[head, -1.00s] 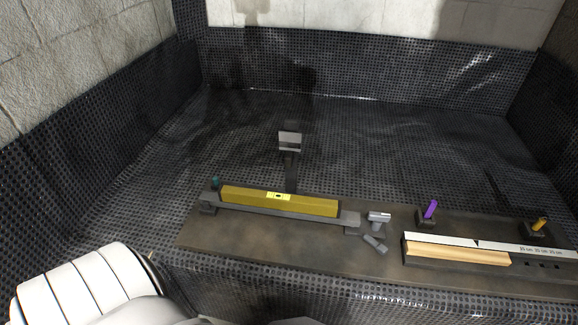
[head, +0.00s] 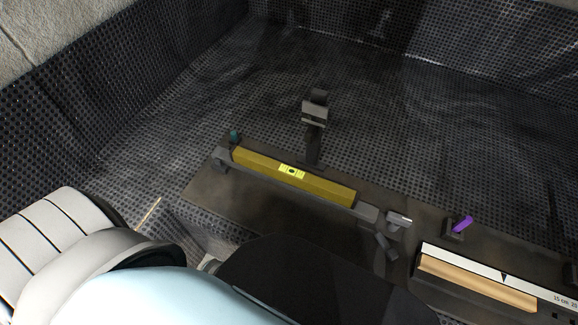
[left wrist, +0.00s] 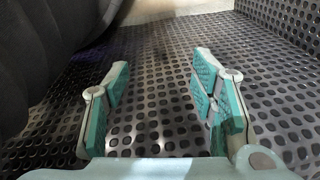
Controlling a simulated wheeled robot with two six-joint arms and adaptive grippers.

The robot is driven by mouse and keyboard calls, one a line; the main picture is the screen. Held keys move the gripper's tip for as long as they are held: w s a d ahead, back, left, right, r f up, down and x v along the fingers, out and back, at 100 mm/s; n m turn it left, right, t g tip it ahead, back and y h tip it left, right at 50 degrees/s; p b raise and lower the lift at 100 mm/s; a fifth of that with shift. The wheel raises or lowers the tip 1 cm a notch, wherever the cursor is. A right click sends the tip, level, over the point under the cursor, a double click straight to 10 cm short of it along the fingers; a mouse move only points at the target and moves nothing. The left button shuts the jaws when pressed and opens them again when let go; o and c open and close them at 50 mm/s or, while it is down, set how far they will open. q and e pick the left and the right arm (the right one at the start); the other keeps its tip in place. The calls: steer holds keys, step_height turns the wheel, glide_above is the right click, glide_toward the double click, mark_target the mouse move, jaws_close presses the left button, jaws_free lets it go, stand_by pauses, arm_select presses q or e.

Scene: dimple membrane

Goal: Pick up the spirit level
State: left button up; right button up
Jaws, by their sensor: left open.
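The spirit level, a long yellow bar (head: 325,187) with a bright vial label near its middle, lies along a grey rail (head: 368,212) on a brown board in the head view. My left arm covers the bottom of the head view, and I cannot make out its fingertips there. In the left wrist view, my left gripper (left wrist: 160,105) is open and empty, its teal-padded fingers wide apart over dimpled black membrane. The level does not show in that view. My right gripper is not in view.
A dark post with a grey head (head: 314,115) stands just behind the level. A purple peg (head: 462,224), a small grey clamp (head: 398,221) and a white-edged wooden rule (head: 480,283) are to the right. A teal knob (head: 234,135) is at the rail's left end. Membrane behind is clear.

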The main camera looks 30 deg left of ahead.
arm_select(q)
steer(key=w+r+m+p, duration=0.1)
steer(key=w+r, duration=0.3)
steer(key=r, duration=0.3)
steer(key=w+r+p, duration=0.1)
steer(key=w+r, duration=0.3)
steer(key=r, duration=0.3)
step_height(320, 180, up, 21)
steer(key=m+g+h+p, duration=0.1)
steer(key=m+g+p, duration=0.1)
steer(key=m, duration=1.3)
glide_above(289, 170)
steer(key=d, duration=0.1)
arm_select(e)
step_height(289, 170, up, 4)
arm_select(q)
steer(key=f+b, duration=0.1)
steer(key=f, duration=0.3)
steer(key=f+b, duration=0.2)
steer(key=f, duration=0.3)
steer(key=a+f+b, duration=0.1)
steer(key=f+b, duration=0.1)
steer(key=f, duration=0.2)
steer(key=shift+f, duration=0.3)
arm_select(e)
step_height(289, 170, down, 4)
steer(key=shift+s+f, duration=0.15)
arm_select(q)
steer(key=shift+c, duration=0.6)
